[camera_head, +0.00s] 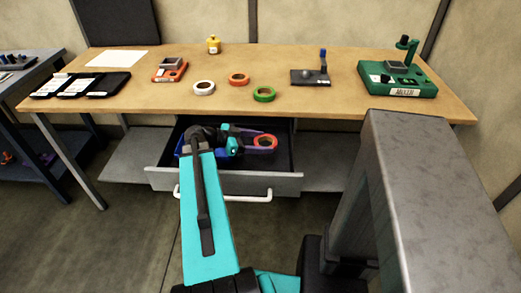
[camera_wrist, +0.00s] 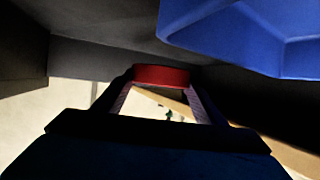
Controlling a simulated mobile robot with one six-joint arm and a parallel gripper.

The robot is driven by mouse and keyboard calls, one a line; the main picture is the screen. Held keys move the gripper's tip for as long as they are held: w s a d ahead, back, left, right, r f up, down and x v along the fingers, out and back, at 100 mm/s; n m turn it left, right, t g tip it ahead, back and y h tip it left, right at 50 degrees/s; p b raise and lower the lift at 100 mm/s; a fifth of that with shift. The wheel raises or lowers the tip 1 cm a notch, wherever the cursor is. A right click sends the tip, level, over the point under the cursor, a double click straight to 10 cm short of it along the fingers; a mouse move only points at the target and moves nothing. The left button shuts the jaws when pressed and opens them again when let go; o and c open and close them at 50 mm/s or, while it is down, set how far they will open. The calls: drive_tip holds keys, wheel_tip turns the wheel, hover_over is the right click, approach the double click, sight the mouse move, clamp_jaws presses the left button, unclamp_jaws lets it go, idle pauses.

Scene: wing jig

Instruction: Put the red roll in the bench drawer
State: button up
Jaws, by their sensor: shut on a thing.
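The red roll (camera_head: 275,142) shows in the head view over the right part of the open bench drawer (camera_head: 225,182). My gripper (camera_head: 262,142) is shut on it. In the wrist view the red roll (camera_wrist: 162,74) sits between the two fingertips. The drawer is pulled out from under the bench top, and its white handle (camera_head: 225,197) faces me. The roll appears within the drawer's outline; I cannot tell whether it touches the drawer floor. My arm hides part of the drawer's left side.
A blue bin (camera_wrist: 240,30) stands in the drawer, left of the roll in the head view. The bench top (camera_head: 325,104) carries white (camera_head: 204,93), orange (camera_head: 239,84) and green (camera_head: 264,99) rolls, a yellow container (camera_head: 213,46), and a green device (camera_head: 400,88).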

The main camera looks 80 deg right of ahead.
drive_tip(key=shift+f, duration=1.85)
drive_tip(key=o, duration=1)
drive_tip(key=shift+o, duration=0.2)
drive_tip(key=shift+p, duration=0.3)
drive_tip(key=shift+b+v, duration=1.05)
drive_tip(key=shift+v, duration=4.95)
